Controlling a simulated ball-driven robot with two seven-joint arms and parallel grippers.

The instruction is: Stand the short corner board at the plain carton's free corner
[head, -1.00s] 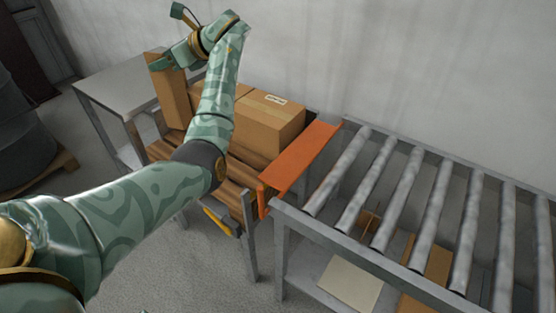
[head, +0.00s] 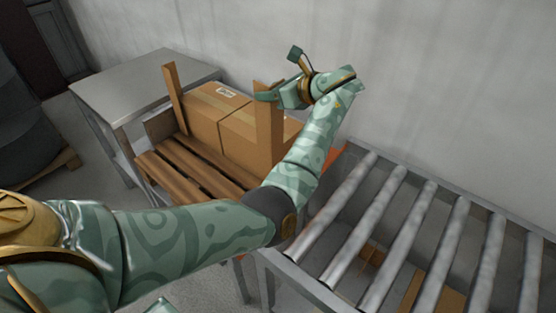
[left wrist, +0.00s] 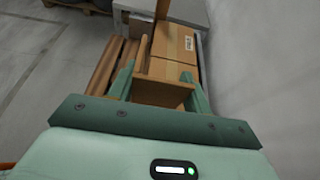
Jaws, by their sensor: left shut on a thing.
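My left gripper (head: 270,97) is shut on a brown corner board (head: 268,130) and holds it upright in front of the right-hand carton (head: 241,131). The board's lower end is near my forearm, and I cannot tell whether it touches the pallet (head: 182,172). In the left wrist view the board's end (left wrist: 160,93) shows between the two fingers. A carton with a white label (head: 203,112) stands left of the right-hand carton. A second, slim corner board (head: 173,98) stands at the left carton's front left corner, leaning slightly. My right gripper is out of view.
A grey table (head: 140,82) stands at the back left. The front slats of the pallet are bare. A wall runs behind.

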